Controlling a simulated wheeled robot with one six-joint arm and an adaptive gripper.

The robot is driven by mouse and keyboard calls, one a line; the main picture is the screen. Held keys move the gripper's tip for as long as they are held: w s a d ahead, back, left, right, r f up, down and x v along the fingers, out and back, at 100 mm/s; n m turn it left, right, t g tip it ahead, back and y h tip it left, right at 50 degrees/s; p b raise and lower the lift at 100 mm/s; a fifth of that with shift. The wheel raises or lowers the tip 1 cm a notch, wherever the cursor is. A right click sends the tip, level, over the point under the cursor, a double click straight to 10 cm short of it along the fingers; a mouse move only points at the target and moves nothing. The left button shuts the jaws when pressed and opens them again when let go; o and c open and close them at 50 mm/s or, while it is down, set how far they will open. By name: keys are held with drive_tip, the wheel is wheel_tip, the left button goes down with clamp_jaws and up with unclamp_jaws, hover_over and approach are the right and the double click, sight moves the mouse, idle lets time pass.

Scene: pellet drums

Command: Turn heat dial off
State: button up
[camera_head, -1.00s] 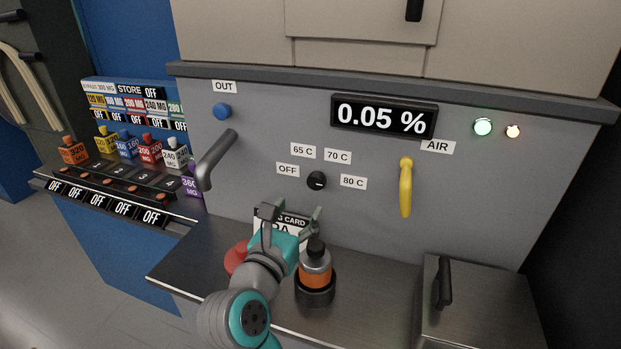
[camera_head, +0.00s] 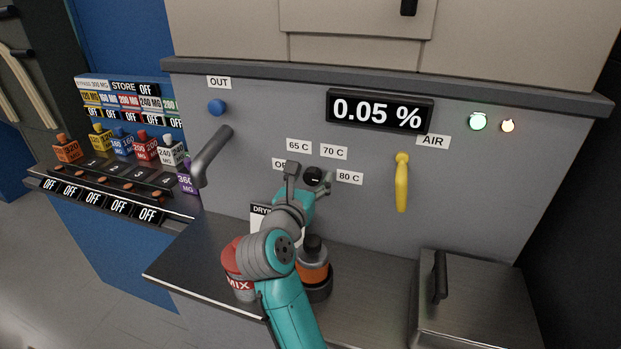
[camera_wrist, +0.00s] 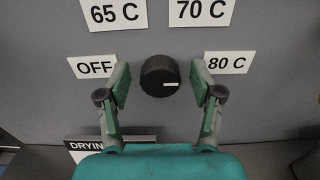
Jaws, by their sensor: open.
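The heat dial (camera_wrist: 160,75) is a round black knob on the grey panel, with a small white mark on its lower right, on the side of the 80 C label (camera_wrist: 228,62). The OFF label (camera_wrist: 95,66) is on its left; the 65 C (camera_wrist: 115,14) and 70 C (camera_wrist: 201,12) labels are above. My gripper (camera_wrist: 160,72) is open, its fingers on either side of the dial with visible gaps. In the head view the dial (camera_head: 314,175) shows between my fingers, and the left finger partly hides the OFF label (camera_head: 277,163).
A yellow AIR handle (camera_head: 402,182) is right of the dial, and a grey handle (camera_head: 211,157) is left. Below, on the metal counter (camera_head: 190,262), stand an orange-banded bottle (camera_head: 314,265) and a red MIX container (camera_head: 237,268). A drying card (camera_wrist: 84,147) is below the dial.

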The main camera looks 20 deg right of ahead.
drive_tip(key=shift+c, duration=0.3)
drive_tip(key=c, duration=1.1)
